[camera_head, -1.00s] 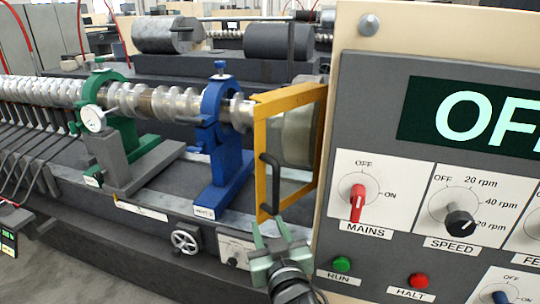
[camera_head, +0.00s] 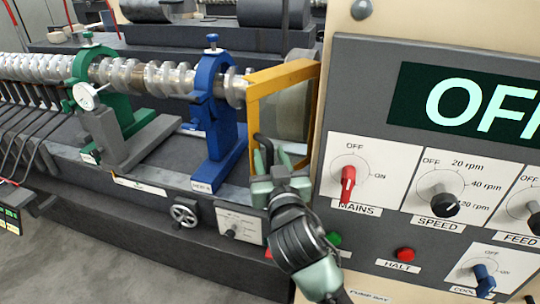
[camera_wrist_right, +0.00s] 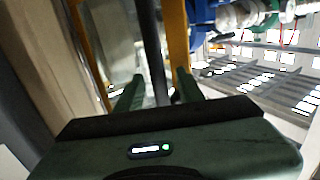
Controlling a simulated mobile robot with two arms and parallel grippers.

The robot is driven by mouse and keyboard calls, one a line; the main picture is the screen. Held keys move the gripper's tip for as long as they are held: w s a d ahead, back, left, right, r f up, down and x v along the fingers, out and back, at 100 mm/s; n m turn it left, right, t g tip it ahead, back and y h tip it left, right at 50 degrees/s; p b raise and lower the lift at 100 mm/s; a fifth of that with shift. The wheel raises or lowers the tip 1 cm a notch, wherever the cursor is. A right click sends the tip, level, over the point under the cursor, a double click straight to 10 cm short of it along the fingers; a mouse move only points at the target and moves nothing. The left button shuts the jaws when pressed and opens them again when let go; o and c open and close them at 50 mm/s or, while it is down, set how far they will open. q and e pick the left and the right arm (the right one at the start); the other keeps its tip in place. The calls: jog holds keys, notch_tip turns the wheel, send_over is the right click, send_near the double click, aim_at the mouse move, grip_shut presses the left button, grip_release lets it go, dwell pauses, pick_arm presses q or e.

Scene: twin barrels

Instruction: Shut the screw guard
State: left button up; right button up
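The right wrist view shows the dark handle (camera_wrist_right: 150,45) running between the fingers, with the yellow frame (camera_wrist_right: 178,35) behind. My right gripper (camera_head: 267,163) is at the handle's lower part. Its fingers (camera_wrist_right: 158,92) are apart on either side of the handle, with a gap visible. My left gripper is in neither current view.
The control panel (camera_head: 375,262) stands close on the right, with a red mains knob (camera_head: 348,180) and a screen reading OFF. A blue stand (camera_head: 222,145) and a green stand (camera_head: 105,105) hold the long screw (camera_head: 150,78) on the left. A handwheel (camera_head: 184,212) sits below.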

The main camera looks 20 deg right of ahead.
grip_shut()
dwell(1.4)
